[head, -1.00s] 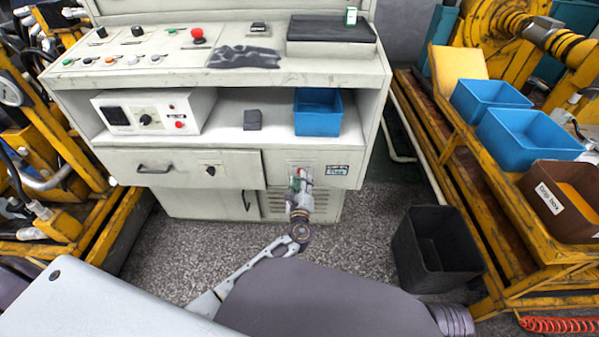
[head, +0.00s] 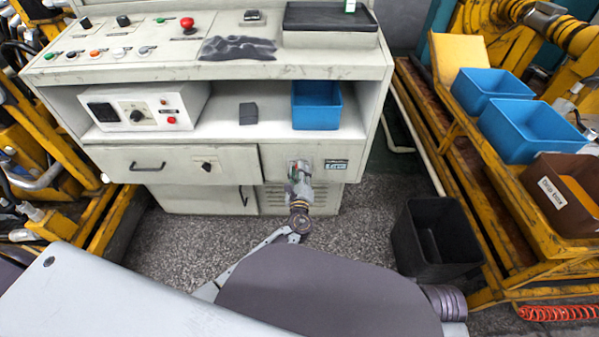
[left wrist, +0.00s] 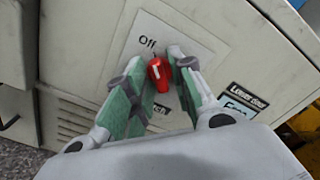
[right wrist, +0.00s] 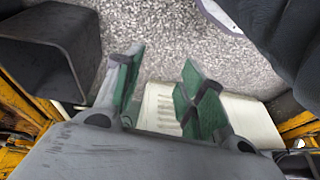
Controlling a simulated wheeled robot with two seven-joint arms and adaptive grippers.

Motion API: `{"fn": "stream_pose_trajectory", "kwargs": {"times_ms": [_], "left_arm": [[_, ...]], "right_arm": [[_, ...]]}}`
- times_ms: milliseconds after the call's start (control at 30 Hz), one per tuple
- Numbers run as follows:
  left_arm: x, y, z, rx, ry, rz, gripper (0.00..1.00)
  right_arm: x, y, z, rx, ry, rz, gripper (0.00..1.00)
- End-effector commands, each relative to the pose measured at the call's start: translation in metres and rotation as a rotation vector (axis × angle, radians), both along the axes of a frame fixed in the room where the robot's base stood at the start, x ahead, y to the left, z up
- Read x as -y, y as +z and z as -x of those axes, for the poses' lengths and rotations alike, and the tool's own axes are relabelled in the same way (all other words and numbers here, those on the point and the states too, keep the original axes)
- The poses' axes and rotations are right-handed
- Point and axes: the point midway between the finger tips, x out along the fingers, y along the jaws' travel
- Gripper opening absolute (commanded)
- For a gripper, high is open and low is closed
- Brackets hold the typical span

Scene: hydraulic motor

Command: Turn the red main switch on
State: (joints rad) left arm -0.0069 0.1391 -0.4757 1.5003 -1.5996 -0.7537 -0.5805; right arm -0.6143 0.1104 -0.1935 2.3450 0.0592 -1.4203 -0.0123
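The red main switch (left wrist: 159,72) sits on a white plate (left wrist: 148,32) on the cabinet front, with "Off" printed at its upper left in the left wrist view. My left gripper (left wrist: 160,82) is at the switch, one green-padded finger on each side of it. The fingers look apart, with the switch between their tips; I cannot tell whether they touch it. In the head view my left gripper (head: 298,180) covers most of the switch plate. My right gripper (right wrist: 158,82) is open and empty above the speckled floor.
The cabinet (head: 214,165) has a drawer and a shelf with a blue bin (head: 316,108). A black bin (head: 434,245) stands on the floor to the right. A yellow rack (head: 470,185) with blue bins is beyond it. A label (left wrist: 240,103) is right of the plate.

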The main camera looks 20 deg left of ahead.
Motion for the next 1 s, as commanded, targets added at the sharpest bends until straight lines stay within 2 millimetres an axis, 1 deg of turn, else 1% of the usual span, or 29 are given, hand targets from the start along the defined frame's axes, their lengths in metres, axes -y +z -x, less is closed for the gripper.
{"fn": "stream_pose_trajectory", "kwargs": {"times_ms": [33, 67, 100, 367, 467, 633, 733, 1000], "left_arm": [[0.0, 0.0, 0.0, 0.0, 0.0, 0.0, 0.05], [0.0, 0.0, 0.0, 0.0, 0.0, 0.0, 0.01], [0.0, 0.0, 0.0, -0.001, 0.001, 0.0, 0.0], [-0.001, 0.0, 0.0, -0.007, 0.001, -0.022, 0.0], [0.0, 0.0, 0.0, -0.015, -0.001, -0.049, 0.0], [-0.001, 0.002, 0.0, -0.037, -0.001, -0.125, 0.0], [-0.001, 0.002, 0.0, -0.055, 0.001, -0.188, 0.0], [-0.001, 0.003, 0.0, -0.117, 0.0, -0.407, 0.0]], "right_arm": [[0.0, 0.0, 0.0, 0.0, 0.0, 0.0, 0.4], [0.0, 0.0, 0.0, 0.0, 0.0, 0.0, 0.4], [0.0, 0.0, 0.0, 0.0, 0.0, 0.0, 0.4], [0.0, 0.001, 0.0, -0.001, 0.0, 0.001, 0.4], [0.001, -0.002, 0.001, -0.008, 0.0, 0.004, 0.4], [0.002, -0.01, 0.003, -0.025, -0.001, 0.012, 0.4], [0.004, -0.021, -0.002, -0.038, -0.003, 0.022, 0.4], [0.009, -0.046, 0.004, -0.088, -0.008, 0.045, 0.4]]}}
